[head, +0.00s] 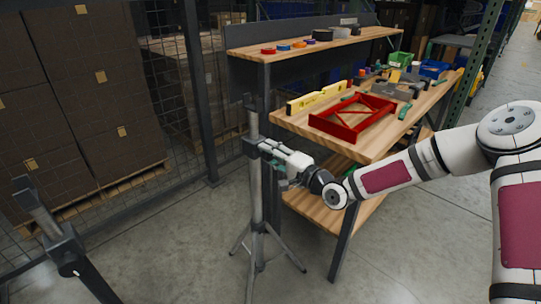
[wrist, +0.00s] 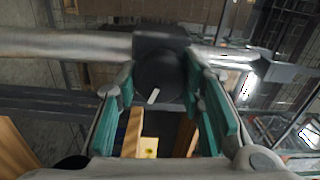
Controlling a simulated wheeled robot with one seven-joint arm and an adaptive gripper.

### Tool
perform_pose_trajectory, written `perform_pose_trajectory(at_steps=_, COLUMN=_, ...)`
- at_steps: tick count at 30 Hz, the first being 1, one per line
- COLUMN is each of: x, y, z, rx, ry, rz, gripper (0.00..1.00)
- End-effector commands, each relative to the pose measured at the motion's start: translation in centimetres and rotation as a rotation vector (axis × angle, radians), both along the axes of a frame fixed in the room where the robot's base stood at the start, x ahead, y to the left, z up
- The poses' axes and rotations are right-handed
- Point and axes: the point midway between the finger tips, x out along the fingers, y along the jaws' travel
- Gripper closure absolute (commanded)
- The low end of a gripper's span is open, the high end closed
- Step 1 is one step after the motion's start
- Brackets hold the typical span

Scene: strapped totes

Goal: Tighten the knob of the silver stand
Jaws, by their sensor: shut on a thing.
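The silver stand (head: 255,195) is upright on its tripod legs in the middle of the head view. A dark collar (head: 252,143) sits partway up its pole. In the wrist view, the pole (wrist: 65,43) runs sideways and the stand's round black knob (wrist: 158,75) has a short white mark on its face. My gripper (head: 274,158) reaches the collar from the right. In the wrist view, its green-padded fingers (wrist: 160,88) are shut on the knob, one on each side. The knob is hidden by the gripper in the head view.
A second stand (head: 68,250) with a dark body is at lower left. A wooden workbench (head: 385,140) behind my gripper holds a red frame (head: 352,118), a yellow level (head: 317,97) and bins. Stacked boxes (head: 75,80) stand behind mesh at left. The front floor is clear.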

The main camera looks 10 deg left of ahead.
Motion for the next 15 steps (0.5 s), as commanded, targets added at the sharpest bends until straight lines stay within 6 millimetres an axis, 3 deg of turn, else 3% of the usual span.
perform_pose_trajectory(at_steps=15, x=0.10, y=-0.13, z=-0.36, rx=0.307, ry=0.389, rz=-0.003, gripper=0.93)
